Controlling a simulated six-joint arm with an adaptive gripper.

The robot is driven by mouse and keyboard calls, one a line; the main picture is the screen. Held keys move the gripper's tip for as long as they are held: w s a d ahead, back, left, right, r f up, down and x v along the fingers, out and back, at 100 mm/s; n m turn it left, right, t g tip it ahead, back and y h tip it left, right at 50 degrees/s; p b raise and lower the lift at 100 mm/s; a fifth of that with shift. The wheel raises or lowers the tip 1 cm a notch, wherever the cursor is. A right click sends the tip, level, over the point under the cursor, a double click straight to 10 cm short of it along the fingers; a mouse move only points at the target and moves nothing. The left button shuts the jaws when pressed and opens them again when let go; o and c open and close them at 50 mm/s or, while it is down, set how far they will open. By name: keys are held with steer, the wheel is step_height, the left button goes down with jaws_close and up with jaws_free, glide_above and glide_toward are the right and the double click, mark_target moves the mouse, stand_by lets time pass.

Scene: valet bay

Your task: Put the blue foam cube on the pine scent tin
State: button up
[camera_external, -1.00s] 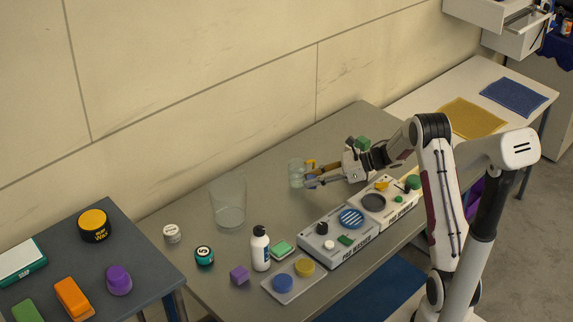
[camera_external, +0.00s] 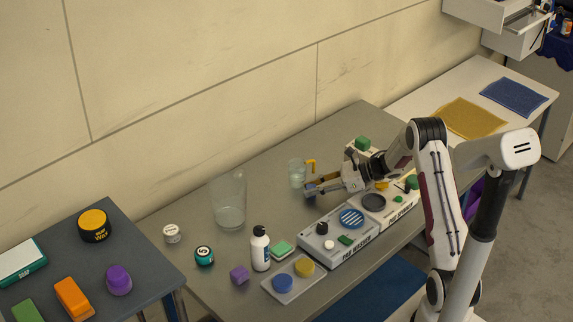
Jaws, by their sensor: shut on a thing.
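My gripper (camera_external: 313,190) is over the middle of the grey table, pointing left. It is shut on a small dark blue object (camera_external: 310,190), which looks like the blue foam cube and is partly hidden by the fingers. Whether it touches the table is unclear. I cannot read which tin is the pine scent one. A small round tin with a pale lid (camera_external: 172,233) and a teal round tin with a white mark (camera_external: 204,256) stand at the left of the table, well apart from my gripper.
A clear cup (camera_external: 296,174) stands just behind my gripper, with a yellow piece beside it.

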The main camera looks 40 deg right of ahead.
mark_target(312, 187)
steer(key=shift+f, duration=0.3)
steer(key=shift+s+f, duration=0.15)
steer(key=shift+f, duration=0.1)
steer(key=o, duration=0.5)
steer(key=shift+f, duration=0.1)
steer(key=shift+r, duration=0.2)
steer(key=shift+d+r, duration=0.1)
steer(key=shift+r, duration=0.45)
steer(key=v, duration=0.3)
steer(key=shift+r, duration=3.6)
